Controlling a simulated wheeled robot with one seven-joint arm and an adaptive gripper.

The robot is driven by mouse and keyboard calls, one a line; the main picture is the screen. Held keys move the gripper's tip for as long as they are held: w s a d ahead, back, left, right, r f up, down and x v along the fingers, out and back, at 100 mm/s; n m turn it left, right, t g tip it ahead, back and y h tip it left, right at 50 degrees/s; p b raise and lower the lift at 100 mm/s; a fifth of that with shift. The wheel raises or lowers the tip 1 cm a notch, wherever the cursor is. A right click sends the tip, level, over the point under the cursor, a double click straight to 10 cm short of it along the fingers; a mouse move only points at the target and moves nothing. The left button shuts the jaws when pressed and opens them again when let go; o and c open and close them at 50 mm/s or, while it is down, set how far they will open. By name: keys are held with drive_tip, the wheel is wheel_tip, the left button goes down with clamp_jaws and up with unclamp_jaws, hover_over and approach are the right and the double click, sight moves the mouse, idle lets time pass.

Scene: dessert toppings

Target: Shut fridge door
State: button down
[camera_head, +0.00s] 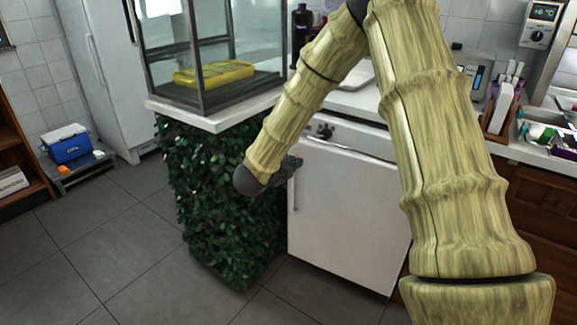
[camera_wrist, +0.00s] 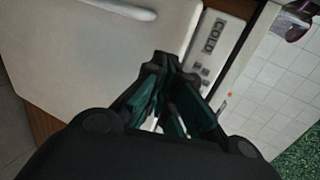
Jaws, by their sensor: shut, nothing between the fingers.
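A white fridge door (camera_head: 345,215) with a vertical handle at its left edge is set under the counter in the head view. My gripper (camera_head: 289,168) is shut and empty, by the door's upper left edge and in front of the leafy green stand. In the wrist view a pale door panel (camera_wrist: 105,55) with a handle lies beyond my closed fingers (camera_wrist: 168,62), beside a strip marked COLD (camera_wrist: 208,50). I cannot tell whether the fingers touch anything.
The leafy stand (camera_head: 205,205) carries a glass case with a yellow tray (camera_head: 213,73), close to my forearm. A tall white fridge (camera_head: 110,75) and a blue cooler (camera_head: 68,143) are at the back left. The grey floor (camera_head: 90,240) at front left is clear.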

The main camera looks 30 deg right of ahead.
sight(309, 152)
drive_tip(key=x, duration=0.2)
drive_tip(key=b+x, duration=0.1)
drive_tip(key=x, duration=0.4)
drive_tip(key=shift+w+d+r, duration=0.2)
drive_tip(key=shift+d+r, duration=0.05)
drive_tip(key=shift+d, duration=0.15)
drive_tip(key=shift+w+d+b, duration=0.3)
drive_tip(key=shift+d+b, duration=0.05)
drive_tip(key=shift+d, duration=0.2)
